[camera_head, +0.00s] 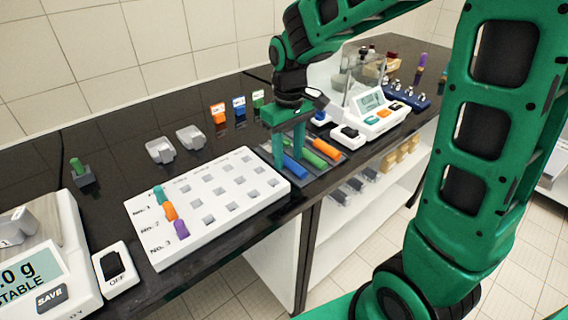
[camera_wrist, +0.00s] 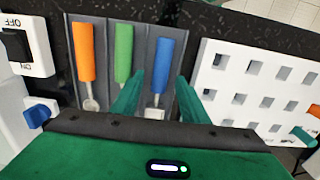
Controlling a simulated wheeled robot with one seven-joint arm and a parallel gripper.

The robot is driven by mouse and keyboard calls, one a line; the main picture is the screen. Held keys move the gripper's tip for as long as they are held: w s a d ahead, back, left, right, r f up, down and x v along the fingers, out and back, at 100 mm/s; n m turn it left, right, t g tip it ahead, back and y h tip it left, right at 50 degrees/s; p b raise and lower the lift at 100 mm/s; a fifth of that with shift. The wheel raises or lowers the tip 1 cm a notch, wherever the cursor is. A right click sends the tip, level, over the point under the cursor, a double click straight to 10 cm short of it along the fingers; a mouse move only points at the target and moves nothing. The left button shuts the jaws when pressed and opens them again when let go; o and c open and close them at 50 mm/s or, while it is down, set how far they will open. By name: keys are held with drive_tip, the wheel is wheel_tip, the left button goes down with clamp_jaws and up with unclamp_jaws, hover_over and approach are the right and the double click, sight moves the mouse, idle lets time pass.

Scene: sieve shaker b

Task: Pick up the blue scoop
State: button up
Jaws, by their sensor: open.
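The blue scoop (camera_head: 294,167) lies in a dark grey tray (camera_head: 327,168) on the black bench, beside a green scoop (camera_head: 308,157) and an orange scoop (camera_head: 325,149). In the wrist view the blue scoop (camera_wrist: 165,60) is the rightmost of the three, its metal bowl nearest my gripper. My gripper (camera_wrist: 161,78) is open, with a green finger on each side of the blue scoop's lower part in that view. In the head view my gripper (camera_head: 288,160) points down over the tray and partly hides it. I cannot tell whether the fingers touch anything.
A white panel (camera_head: 270,200) with square holes and coloured pegs adjoins the tray on the left. A balance (camera_head: 372,115) and a switch box (camera_head: 348,137) stand on the right. Small coloured blocks (camera_head: 218,114) and grey pans (camera_head: 190,138) stand behind.

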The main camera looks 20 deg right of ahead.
clamp_jaws()
drive_tip(key=shift+r, duration=0.15)
